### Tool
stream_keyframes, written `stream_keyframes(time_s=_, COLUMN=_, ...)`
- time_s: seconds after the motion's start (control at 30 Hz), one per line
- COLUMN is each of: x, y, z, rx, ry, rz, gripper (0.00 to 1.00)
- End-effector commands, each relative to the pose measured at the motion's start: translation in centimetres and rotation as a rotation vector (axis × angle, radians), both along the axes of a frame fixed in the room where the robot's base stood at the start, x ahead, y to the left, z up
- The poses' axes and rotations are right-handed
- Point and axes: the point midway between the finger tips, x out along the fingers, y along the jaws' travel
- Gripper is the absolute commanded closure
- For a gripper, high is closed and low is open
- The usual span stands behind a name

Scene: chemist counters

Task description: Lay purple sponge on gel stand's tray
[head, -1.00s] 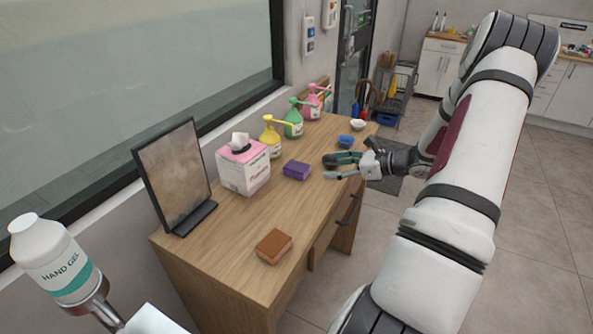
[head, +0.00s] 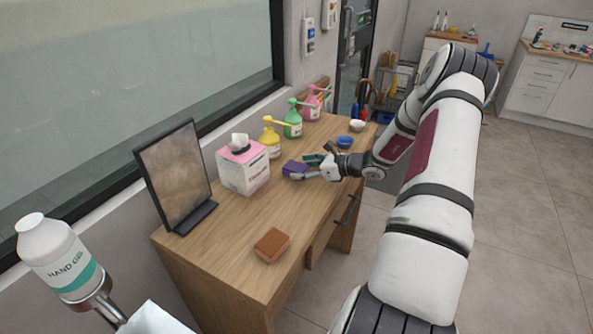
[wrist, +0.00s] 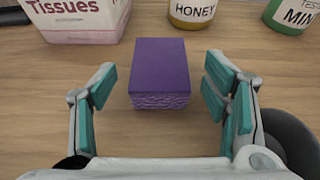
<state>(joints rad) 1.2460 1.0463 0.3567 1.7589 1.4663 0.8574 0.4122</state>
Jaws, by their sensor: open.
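The purple sponge (head: 295,168) lies flat on the wooden counter, to the right of the tissue box. In the wrist view the sponge (wrist: 158,74) sits ahead of and between the two teal finger pads, with a gap on each side. My gripper (head: 305,167) is open and low over the counter at the sponge; in the wrist view my gripper (wrist: 165,100) holds nothing. The gel stand (head: 100,303) is at the lower left, holding a white hand gel bottle (head: 62,258). A white surface below it (head: 152,318), likely its tray, is cut off by the frame edge.
A tissue box (head: 243,168), a yellow honey bottle (head: 271,142), a green bottle (head: 293,124) and a pink bottle (head: 312,105) line the wall side. A framed mirror (head: 176,175) stands left. A brown sponge (head: 272,244) lies in front; a blue bowl (head: 345,141) is behind my gripper.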

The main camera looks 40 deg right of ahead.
Motion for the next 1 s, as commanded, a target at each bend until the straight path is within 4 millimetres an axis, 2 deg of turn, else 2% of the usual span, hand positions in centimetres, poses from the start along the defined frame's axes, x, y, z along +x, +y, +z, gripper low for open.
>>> stream_keyframes(time_s=0.17, x=0.0, y=0.0, z=0.0, rx=0.0, ry=0.0, rz=-0.001, gripper=0.33)
stream_keyframes(time_s=0.3, x=0.0, y=0.0, z=0.0, rx=0.0, ry=0.0, rz=-0.001, gripper=0.65)
stream_keyframes(time_s=0.33, x=0.0, y=0.0, z=0.0, rx=-0.001, ry=0.0, rz=-0.001, gripper=0.68)
stream_keyframes(time_s=0.77, x=0.0, y=-0.1, z=0.2, rx=-0.001, ry=0.0, rz=-0.001, gripper=0.71)
stream_keyframes(time_s=1.0, x=0.0, y=-0.1, z=1.8, rx=-0.003, ry=0.0, rz=0.0, gripper=0.71)
